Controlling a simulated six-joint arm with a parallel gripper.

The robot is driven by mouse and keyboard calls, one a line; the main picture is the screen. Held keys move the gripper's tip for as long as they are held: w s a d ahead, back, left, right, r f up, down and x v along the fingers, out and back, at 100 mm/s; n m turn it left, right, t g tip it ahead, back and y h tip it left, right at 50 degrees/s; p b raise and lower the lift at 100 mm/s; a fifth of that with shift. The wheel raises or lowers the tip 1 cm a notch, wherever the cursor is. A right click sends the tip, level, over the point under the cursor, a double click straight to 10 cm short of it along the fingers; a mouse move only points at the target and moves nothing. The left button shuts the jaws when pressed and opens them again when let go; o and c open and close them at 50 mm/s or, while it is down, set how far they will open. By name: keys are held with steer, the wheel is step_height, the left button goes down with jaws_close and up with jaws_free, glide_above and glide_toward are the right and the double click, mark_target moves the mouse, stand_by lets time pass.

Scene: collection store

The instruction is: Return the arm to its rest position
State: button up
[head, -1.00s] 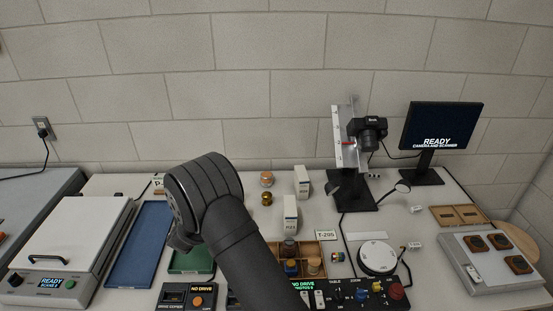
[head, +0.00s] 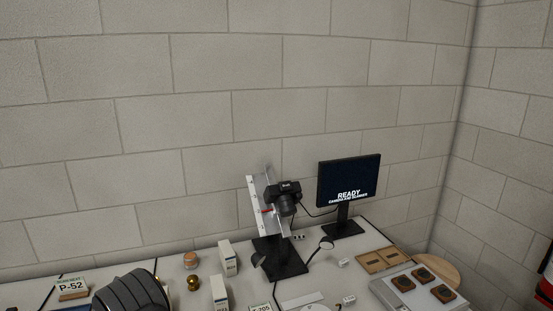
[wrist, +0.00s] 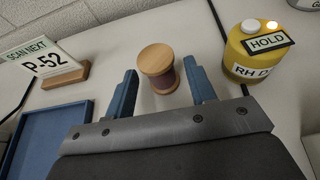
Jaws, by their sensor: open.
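My gripper (wrist: 161,92) is in the wrist view with its two blue fingers apart. A wooden-ended spool or jar with a dark reddish middle (wrist: 158,68) stands on the table just beyond and between the fingertips; I see no finger touching it. In the head view only a dark rounded part of my arm (head: 132,293) shows at the bottom left. The gripper itself is out of the head view.
A yellow container (wrist: 256,50) marked HOLD stands right of the gripper. A P-52 sign (wrist: 40,60) and blue tray (wrist: 24,145) lie left. The camera stand (head: 278,256), monitor (head: 348,182) and board with brown pieces (head: 412,296) are at the right.

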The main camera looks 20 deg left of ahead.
steer(key=shift+w+a+f, duration=0.15)
steer(key=shift+w+a, duration=0.1)
steer(key=shift+a, duration=0.05)
steer(key=shift+r, duration=1.65)
